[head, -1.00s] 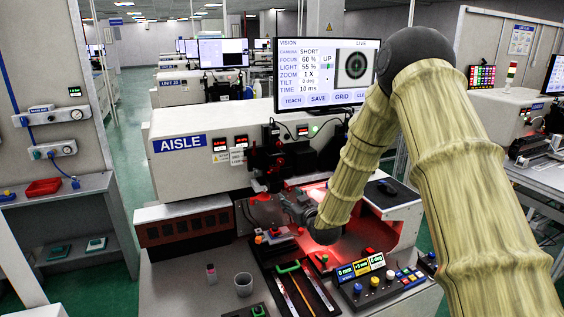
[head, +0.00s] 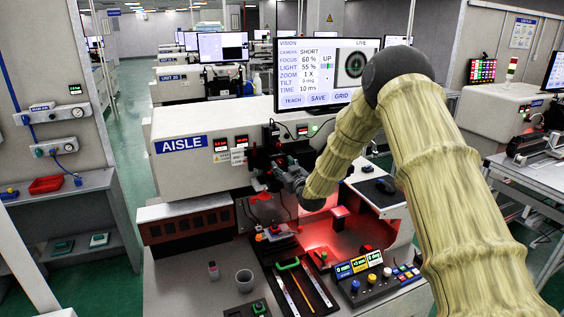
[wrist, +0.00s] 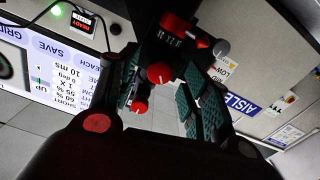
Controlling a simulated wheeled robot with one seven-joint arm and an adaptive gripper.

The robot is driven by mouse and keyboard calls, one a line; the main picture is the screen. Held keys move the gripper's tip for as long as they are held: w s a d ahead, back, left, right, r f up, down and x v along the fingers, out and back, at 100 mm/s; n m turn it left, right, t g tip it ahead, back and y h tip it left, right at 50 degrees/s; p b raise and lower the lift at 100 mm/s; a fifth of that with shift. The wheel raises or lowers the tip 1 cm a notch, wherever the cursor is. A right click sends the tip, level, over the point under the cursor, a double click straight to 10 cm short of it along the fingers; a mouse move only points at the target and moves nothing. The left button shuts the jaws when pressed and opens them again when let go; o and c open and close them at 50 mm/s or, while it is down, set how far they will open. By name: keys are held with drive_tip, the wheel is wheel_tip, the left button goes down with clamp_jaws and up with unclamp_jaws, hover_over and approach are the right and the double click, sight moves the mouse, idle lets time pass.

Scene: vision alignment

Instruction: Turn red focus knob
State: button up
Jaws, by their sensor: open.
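In the wrist view, a red knob (wrist: 160,73) with a white mark sits on the dark camera unit, between and beyond my fingers. A second red knob (wrist: 139,107) is close to the left finger, and a larger red cylinder (wrist: 180,30) sits higher up. I cannot tell which is the focus knob. My gripper (wrist: 166,97) is open, with green-padded fingers on either side and nothing held. In the head view my gripper (head: 284,176) is up at the dark camera unit (head: 262,160), below the monitor. Contact with a knob cannot be made out.
The monitor (head: 318,72) reads focus 60 %. Below my gripper are a red-lit work area (head: 325,232), a black tray with strips (head: 300,285) and a control box with coloured knobs (head: 375,280). A grey cup (head: 244,281) stands front left.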

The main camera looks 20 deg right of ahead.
drive_tip(key=shift+w+p, duration=0.3)
drive_tip(key=shift+w, duration=0.75)
drive_tip(key=c, duration=1)
drive_tip(key=shift+c, duration=0.2)
drive_tip(key=shift+f+b, duration=0.1)
drive_tip(key=shift+b, duration=0.3)
drive_tip(key=shift+a+n+b, duration=0.1)
drive_tip(key=shift+n+b, duration=0.25)
drive_tip(key=shift+n, duration=0.05)
drive_tip(key=n+b, duration=0.3)
drive_tip(key=b, duration=0.2)
drive_tip(key=shift+f, duration=0.2)
drive_tip(key=n+b, duration=0.3)
drive_tip(key=b, duration=0.1)
drive_tip(key=shift+r, duration=0.2)
drive_tip(key=shift+r+n+b, duration=0.1)
drive_tip(key=shift+n+b, duration=0.3)
drive_tip(key=shift+b, duration=0.05)
